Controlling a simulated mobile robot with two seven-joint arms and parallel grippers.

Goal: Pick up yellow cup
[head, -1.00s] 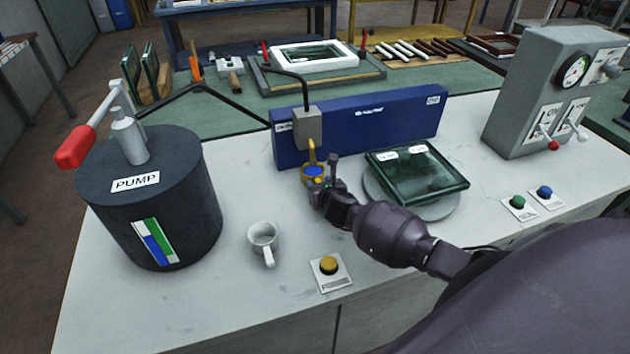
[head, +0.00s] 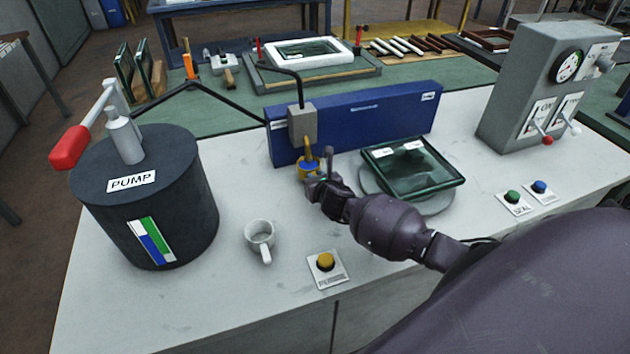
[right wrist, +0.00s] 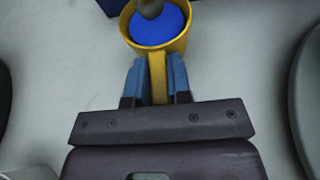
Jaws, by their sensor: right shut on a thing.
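My right gripper (head: 316,182) reaches the cup from the front right. In the wrist view its two blue fingers (right wrist: 157,82) are shut on the handle, one on each side. The spout tip (right wrist: 148,8) is over the cup's opening. My left gripper is not in view.
A white mug (head: 260,238) and a yellow button (head: 325,262) stand in front. A dark pump drum (head: 150,200) is on the left. A glass unit on a round plate (head: 412,168) sits right of my gripper. A grey gauge box (head: 548,90) stands at the right.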

